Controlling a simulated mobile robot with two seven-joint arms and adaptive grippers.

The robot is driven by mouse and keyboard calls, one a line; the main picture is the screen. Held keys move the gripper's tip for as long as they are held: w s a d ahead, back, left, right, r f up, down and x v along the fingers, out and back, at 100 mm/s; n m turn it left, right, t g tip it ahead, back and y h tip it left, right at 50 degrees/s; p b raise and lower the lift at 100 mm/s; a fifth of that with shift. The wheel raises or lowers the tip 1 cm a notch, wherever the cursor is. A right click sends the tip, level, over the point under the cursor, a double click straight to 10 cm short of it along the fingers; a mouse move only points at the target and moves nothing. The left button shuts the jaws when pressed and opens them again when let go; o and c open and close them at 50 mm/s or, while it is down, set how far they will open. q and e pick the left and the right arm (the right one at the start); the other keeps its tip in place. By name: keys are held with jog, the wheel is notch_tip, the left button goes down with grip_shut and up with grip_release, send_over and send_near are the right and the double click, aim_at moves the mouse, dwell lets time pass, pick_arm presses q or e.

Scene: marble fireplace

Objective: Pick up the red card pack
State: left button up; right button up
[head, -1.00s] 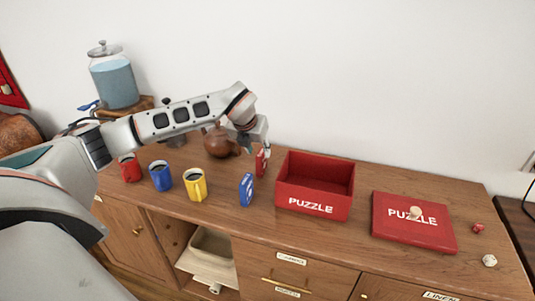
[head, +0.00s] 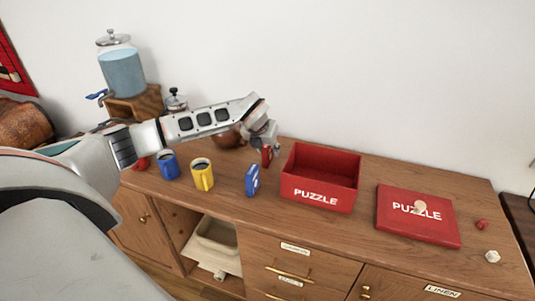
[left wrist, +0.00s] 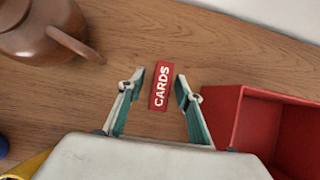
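The red card pack (left wrist: 161,87), marked CARDS, stands on the wooden cabinet top. In the left wrist view it lies between the two open fingers of my left gripper (left wrist: 159,88), with a gap on each side. In the head view the red card pack (head: 267,156) shows just below my left gripper (head: 265,146), left of the red puzzle box, its upper part hidden by the gripper. My right gripper is not in view.
The open red puzzle box (head: 318,178) stands close on the right, its lid (head: 417,214) farther right. A blue card pack (head: 253,181), a yellow mug (head: 202,174) and a blue mug (head: 167,164) stand in front and left. A brown teapot (left wrist: 40,30) is left of the gripper.

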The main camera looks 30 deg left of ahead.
pick_arm(q)
jog(key=shift+c, duration=0.4)
grip_shut()
